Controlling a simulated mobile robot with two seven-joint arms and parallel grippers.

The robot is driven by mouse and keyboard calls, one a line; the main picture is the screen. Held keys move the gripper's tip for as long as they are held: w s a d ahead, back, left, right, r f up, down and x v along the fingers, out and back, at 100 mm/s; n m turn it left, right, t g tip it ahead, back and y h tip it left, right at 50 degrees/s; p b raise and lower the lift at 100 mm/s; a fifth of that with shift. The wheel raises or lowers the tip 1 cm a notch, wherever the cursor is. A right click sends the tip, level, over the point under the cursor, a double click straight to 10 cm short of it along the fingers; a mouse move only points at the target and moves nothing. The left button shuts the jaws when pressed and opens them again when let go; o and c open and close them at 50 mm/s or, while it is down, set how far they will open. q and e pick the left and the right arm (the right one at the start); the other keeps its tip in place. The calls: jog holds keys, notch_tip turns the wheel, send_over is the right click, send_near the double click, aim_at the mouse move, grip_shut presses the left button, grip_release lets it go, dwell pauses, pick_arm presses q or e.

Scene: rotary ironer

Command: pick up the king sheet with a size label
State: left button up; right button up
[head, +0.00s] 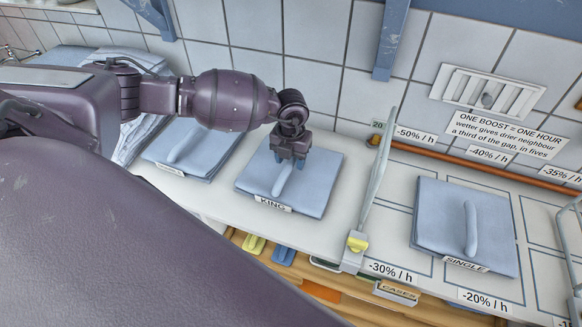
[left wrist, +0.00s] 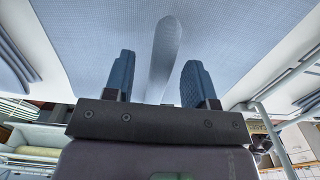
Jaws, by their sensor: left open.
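The king sheet (head: 312,190) is a folded light-blue square with a raised ridge (head: 282,180) along its middle and a "KING" label (head: 273,204) at its front edge. It lies flat on the white shelf. My left gripper (head: 291,162) is over the rear half of this sheet, pointing down. In the left wrist view its two blue fingers (left wrist: 156,78) stand apart, with the sheet's ridge (left wrist: 164,50) between them. A clear gap shows on each side of the ridge. The right gripper is not in view.
Another folded sheet (head: 198,150) lies left of the king sheet. A sheet labelled "SINGLE" (head: 465,225) lies to the right, beyond an upright divider (head: 376,185) with a yellow clip (head: 357,242). The tiled wall (head: 315,65) stands close behind.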

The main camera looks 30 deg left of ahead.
pick_arm(q)
jog(key=shift+f, duration=0.2)
grip_shut()
dwell(0.3)
